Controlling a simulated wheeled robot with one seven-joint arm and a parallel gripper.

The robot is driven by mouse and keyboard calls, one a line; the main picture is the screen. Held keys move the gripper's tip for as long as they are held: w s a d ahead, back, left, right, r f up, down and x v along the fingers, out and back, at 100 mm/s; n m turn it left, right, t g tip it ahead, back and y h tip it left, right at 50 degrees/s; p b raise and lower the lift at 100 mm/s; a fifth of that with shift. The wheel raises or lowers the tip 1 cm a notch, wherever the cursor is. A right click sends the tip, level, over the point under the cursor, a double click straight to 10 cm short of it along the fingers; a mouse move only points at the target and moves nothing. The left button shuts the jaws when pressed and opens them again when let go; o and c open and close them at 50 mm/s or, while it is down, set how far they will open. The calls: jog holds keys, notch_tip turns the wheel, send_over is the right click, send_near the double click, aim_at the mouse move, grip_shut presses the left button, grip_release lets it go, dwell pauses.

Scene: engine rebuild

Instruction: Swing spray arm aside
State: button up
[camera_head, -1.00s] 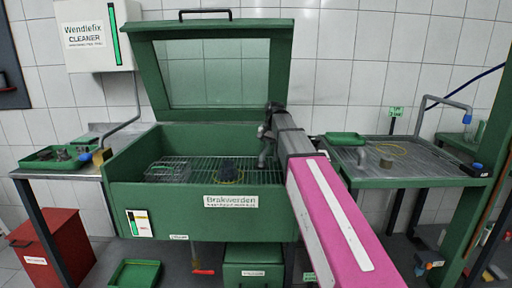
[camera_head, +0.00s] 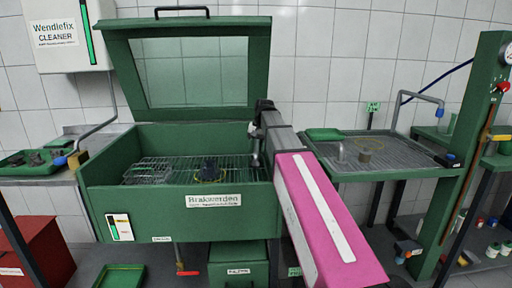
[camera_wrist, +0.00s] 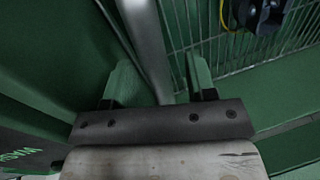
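In the wrist view a grey metal tube (camera_wrist: 147,45), which looks like the spray arm, runs between the two green fingers of my gripper (camera_wrist: 158,65). The fingers stand apart, and the tube lies closer to the left finger; I cannot tell whether it touches. In the head view my gripper (camera_head: 262,112) is at the right end of the green washing basin (camera_head: 150,210), under the raised lid (camera_head: 264,60). A short grey piece of the tube (camera_head: 255,158) shows just below it. The rest of the tube is hidden by my arm.
A wire rack (camera_head: 150,172) and a dark part (camera_head: 210,168) lie in the basin. A bent pipe (camera_head: 108,118) from the Wendlefix cleaner box (camera_head: 60,50) hangs at left. A metal drain table (camera_head: 400,155) with a green tray (camera_head: 325,134) stands at right.

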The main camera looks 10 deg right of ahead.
dwell(0.3)
notch_tip(320, 180, up, 11)
jog(key=d, duration=0.2)
jog(key=shift+s+f, duration=0.15)
jog(key=shift+f, duration=0.05)
dwell(0.8)
